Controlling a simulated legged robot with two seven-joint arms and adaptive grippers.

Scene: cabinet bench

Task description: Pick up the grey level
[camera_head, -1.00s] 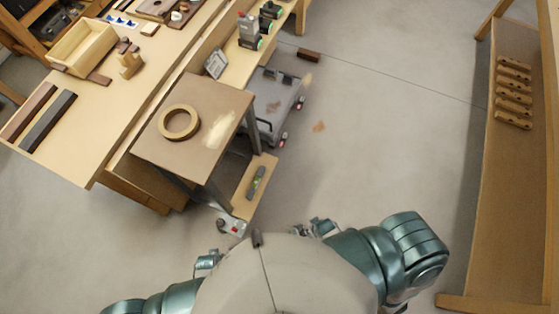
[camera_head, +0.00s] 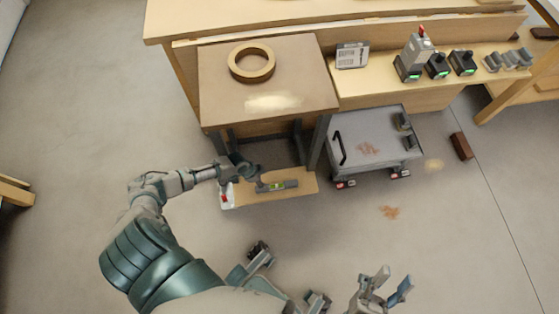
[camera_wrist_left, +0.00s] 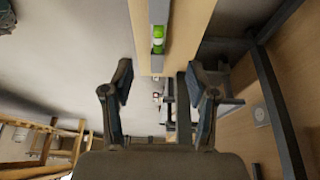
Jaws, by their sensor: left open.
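The grey level (camera_head: 280,186), with a green vial in its middle, lies on a low wooden board beneath the small table. My left gripper (camera_head: 250,173) is over the board, at the level's left end, and hides part of it. In the left wrist view the level (camera_wrist_left: 158,36) lies ahead of my left gripper (camera_wrist_left: 160,92). Its two fingers are spread with nothing between them, and the level is beyond the fingertips. My right gripper (camera_head: 387,285) is at the bottom of the head view, empty, with its fingers apart.
The small table (camera_head: 220,85) carries a wooden ring (camera_head: 251,77) and stands over the board. A grey cart (camera_head: 375,150) is to the right. A long bench (camera_head: 330,15) runs behind. A dark brown block (camera_head: 461,146) lies on the floor, which is otherwise mostly open.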

